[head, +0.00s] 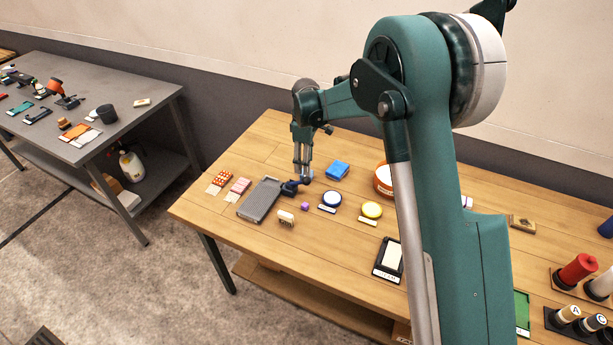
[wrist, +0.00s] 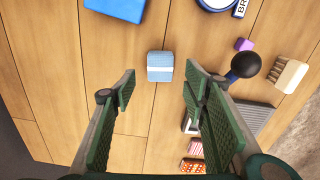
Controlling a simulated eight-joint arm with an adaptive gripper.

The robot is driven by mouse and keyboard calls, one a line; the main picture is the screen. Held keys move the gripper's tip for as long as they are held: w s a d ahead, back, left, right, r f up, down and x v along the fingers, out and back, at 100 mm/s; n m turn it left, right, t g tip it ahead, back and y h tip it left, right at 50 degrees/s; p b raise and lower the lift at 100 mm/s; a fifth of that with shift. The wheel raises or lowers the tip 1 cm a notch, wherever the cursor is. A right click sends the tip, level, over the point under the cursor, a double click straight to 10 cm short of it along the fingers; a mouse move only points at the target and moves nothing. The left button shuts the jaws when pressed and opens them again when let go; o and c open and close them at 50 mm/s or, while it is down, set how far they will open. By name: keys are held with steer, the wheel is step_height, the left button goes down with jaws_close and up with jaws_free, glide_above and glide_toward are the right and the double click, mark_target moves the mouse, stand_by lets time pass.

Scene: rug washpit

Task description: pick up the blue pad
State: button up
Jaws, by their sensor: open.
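A small light-blue pad with a pale stripe (wrist: 160,66) lies on the wooden table in the wrist view. It sits just beyond the gap between my fingertips, roughly centred. My gripper (wrist: 160,84) is open, with nothing between its fingers. In the head view my gripper (head: 302,174) points down above the table's back left part. I cannot make out the light-blue pad there; the gripper seems to hide it. A larger, brighter blue block (head: 337,170) lies to the right of the gripper, and shows at the wrist view's top edge (wrist: 116,8).
A dark ball-ended tool (wrist: 245,66) and grey ridged tray (head: 260,198) lie close to my gripper. A purple cube (head: 304,206), brush (head: 286,218), round blue-rimmed dish (head: 331,199) and patterned red blocks (head: 222,177) are nearby. Bare wood surrounds the light-blue pad.

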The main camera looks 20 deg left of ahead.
steer(key=shift+f, duration=0.3)
steer(key=shift+d+f, duration=0.15)
steer(key=shift+f, duration=2.45)
steer(key=c, duration=0.8)
